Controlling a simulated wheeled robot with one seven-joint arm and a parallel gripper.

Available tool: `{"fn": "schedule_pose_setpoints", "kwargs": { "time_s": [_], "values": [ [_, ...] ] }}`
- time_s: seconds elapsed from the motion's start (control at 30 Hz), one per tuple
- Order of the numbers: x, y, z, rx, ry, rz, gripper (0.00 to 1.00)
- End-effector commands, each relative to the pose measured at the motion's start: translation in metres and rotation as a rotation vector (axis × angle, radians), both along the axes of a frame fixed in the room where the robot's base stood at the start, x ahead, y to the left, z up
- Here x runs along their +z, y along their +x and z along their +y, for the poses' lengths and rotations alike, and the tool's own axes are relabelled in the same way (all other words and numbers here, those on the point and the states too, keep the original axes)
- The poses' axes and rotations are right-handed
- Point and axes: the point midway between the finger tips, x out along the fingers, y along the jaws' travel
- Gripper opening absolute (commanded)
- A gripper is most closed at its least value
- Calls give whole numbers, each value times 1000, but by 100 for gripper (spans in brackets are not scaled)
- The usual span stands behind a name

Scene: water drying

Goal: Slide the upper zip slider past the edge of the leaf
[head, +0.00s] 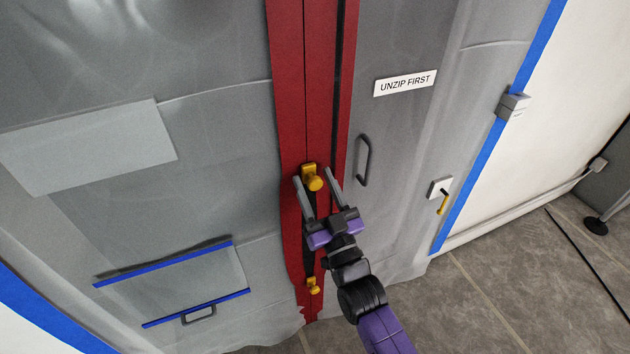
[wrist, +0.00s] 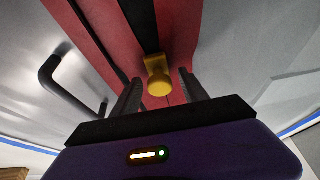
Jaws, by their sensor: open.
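The upper zip slider (head: 312,178) is a yellow block with a round knob, on the red zip band (head: 290,60) of the plastic sheet. In the wrist view the slider (wrist: 157,75) shows ahead, between my fingers. My gripper (head: 313,176) is open, with one finger on each side of the knob; I cannot tell whether either touches it. A lower yellow slider (head: 313,286) sits near the bottom of the band, with a dark gap between the two sliders. The grey leaf (head: 400,135) appears to be the panel right of the band; its edge by the band looks dark.
A dark handle (head: 363,160) and an "UNZIP FIRST" label (head: 405,83) are on the panel at right. A white plate with a yellow lever (head: 441,192) is farther right. A blue-taped flap (head: 180,285) is at lower left.

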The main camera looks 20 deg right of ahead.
Motion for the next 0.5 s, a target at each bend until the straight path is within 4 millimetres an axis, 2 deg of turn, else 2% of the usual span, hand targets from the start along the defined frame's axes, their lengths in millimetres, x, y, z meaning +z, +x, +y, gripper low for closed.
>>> {"fn": "schedule_pose_setpoints", "kwargs": {
  "time_s": [0.27,0.5],
  "values": [
    [0,1,0,0,0,1,52],
    [0,1,0,0,0,0,4]
  ]
}}
